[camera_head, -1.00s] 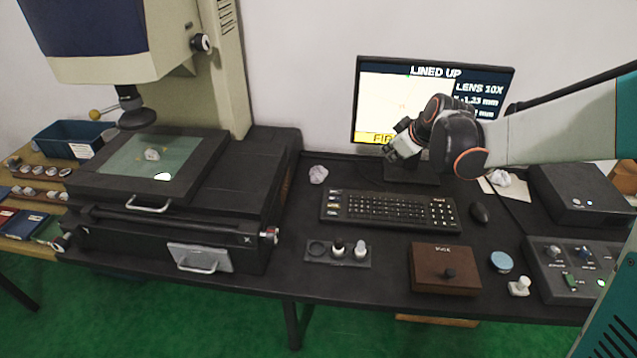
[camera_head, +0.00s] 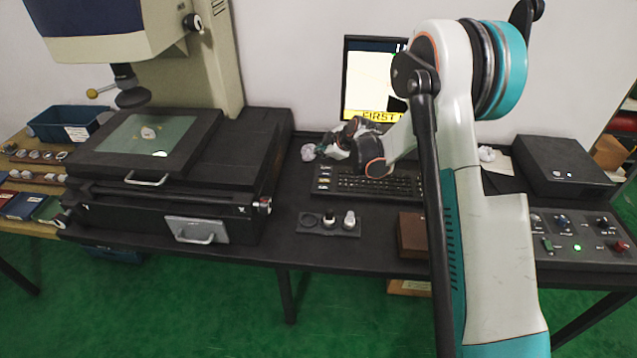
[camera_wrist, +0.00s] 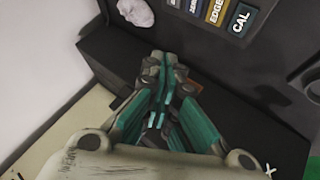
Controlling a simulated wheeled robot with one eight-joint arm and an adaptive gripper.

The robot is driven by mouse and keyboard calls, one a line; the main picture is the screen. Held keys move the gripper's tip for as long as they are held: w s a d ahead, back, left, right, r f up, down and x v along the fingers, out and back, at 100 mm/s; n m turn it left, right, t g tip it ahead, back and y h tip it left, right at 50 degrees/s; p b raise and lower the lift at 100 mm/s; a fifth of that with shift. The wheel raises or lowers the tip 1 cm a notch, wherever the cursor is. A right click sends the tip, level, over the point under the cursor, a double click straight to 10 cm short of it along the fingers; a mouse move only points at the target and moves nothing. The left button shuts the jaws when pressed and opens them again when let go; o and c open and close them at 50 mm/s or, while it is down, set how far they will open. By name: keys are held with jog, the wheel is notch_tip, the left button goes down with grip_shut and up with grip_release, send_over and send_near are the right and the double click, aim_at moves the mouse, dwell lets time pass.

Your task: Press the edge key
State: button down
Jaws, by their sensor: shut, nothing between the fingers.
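The keyboard (camera_head: 375,187) lies on the dark table below the monitor, with a column of labelled keys at its left end. The edge key (camera_wrist: 216,12) is tan with the label EDGE, at the top of the wrist view. The CAL key (camera_wrist: 241,19) is beside it, and other labelled keys are on its other side, partly cut off.
The monitor (camera_head: 368,85) stands behind, partly hidden by my arm. A crumpled paper (camera_head: 307,152) lies left of the keyboard. A small holder (camera_head: 329,229) with round pieces is in front. The brown box (camera_head: 412,235) is partly covered by my arm. The measuring machine (camera_head: 180,215) stands left.

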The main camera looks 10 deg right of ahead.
aim_at(323, 182)
dwell(0.3)
jog(key=shift+f+b, duration=2.4)
jog(key=shift+f, duration=1.95)
jog(key=shift+f+b, duration=0.4)
jog(key=shift+f, duration=0.05)
jog(key=shift+f, duration=0.3)
jog(key=shift+r, duration=0.15)
jog(key=shift+r+p, duration=0.3)
jog(key=shift+r, duration=0.3)
jog(key=shift+r, duration=0.1)
jog(key=shift+r+p, duration=1.3)
jog(key=shift+r, duration=1.1)
